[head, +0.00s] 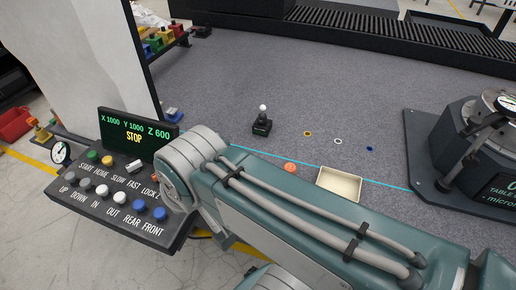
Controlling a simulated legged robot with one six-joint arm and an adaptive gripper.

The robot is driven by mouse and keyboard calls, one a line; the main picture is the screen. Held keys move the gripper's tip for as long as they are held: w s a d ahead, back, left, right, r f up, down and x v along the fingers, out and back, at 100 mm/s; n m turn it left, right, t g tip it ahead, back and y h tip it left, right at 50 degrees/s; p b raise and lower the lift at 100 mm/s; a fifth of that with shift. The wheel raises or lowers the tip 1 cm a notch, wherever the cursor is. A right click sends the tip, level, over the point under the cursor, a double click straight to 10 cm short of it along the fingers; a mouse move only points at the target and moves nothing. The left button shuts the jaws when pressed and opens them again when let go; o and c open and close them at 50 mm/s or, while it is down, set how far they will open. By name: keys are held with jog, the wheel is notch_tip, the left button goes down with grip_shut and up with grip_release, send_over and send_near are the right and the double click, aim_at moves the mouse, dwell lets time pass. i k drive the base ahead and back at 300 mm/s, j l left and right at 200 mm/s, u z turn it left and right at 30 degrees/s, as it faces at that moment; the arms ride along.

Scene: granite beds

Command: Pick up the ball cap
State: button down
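No cloth cap shows in the head view. A small black stand (262,127) with a white ball (263,108) on top stands upright on the grey granite surface (320,105). I cannot tell whether that ball or the flat orange disc (290,167) is the ball cap. The disc lies near the cyan line, left of a shallow cream tray (340,183). The tray looks empty, and its lower edge is close to my arm in the picture. My gripper is out of view; only my arm links show, crossing the lower part of the picture.
A control panel (125,190) with a lit display (138,134) stands at left. A dark round-table device (470,150) stands at right. Small yellow (307,133), white (338,141) and blue (369,149) rings lie between on open granite. A black ribbed rail (390,45) runs along the back.

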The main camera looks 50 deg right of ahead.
aim_at(290, 167)
jog(key=z, duration=1.9)
